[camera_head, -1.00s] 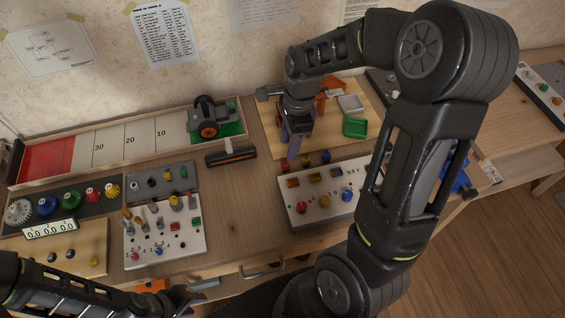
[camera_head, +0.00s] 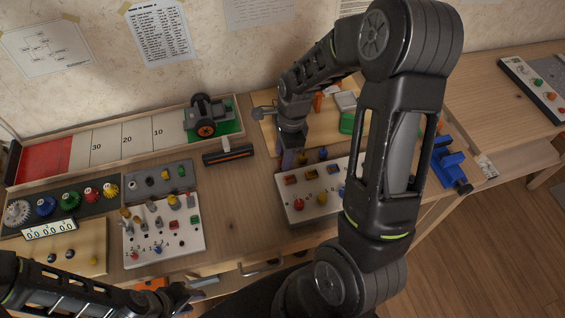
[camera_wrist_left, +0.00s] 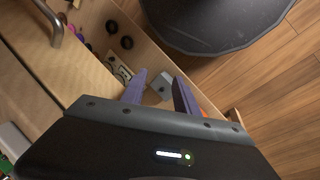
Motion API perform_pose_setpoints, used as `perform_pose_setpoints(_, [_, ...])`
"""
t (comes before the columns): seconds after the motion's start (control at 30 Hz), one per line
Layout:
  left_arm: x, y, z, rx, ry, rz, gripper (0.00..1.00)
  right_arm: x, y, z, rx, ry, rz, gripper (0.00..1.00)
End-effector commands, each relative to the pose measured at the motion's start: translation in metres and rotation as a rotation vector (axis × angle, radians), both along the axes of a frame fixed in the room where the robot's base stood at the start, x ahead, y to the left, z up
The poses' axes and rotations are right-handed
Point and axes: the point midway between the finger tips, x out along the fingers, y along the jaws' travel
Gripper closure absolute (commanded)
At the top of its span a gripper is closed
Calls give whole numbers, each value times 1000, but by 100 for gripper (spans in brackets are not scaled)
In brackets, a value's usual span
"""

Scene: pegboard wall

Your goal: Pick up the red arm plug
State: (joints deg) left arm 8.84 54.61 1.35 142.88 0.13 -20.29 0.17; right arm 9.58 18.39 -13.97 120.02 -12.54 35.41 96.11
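A white panel (camera_head: 309,215) on the table carries several coloured plugs and blocks. A round red plug (camera_head: 299,204) stands at its front left, and I cannot tell whether this is the red arm plug. My right gripper (camera_head: 288,163) points down just behind the panel's back left edge, above and behind the red plug. My left gripper (camera_head: 187,296) is low at the front edge of the table. In the left wrist view its purple fingers (camera_wrist_left: 158,90) are apart and empty.
A second white panel (camera_head: 190,242) with pegs and a grey board (camera_head: 145,197) stand at left. A black bar (camera_head: 229,155) and a long scale tray (camera_head: 75,180) lie behind. A blue device (camera_head: 449,168) is at the right edge. Bare table lies between the panels.

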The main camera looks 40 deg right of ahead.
Motion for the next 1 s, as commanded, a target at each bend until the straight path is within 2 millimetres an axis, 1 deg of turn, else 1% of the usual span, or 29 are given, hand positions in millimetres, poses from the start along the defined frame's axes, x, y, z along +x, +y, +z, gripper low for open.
perform_pose_setpoints(0.03, [0, 0, 1, 0, 0, 0, 64, -1, 1, -6, 1, 3, 0, 60])
perform_pose_setpoints(0.13, [0, 0, 1, 1, 1, 1, 64, 0, 2, -12, 0, 1, 1, 60])
perform_pose_setpoints(0.7, [0, 0, 1, 1, 1, 1, 64, 1, 2, -13, 0, -1, 1, 60])
perform_pose_setpoints(0.77, [0, 0, 1, 1, 1, 1, 64, 1, 2, -12, 0, -1, 1, 63])
perform_pose_setpoints(1.0, [0, 0, 1, 0, 1, 0, 64, 1, 2, -12, 0, -1, 1, 83])
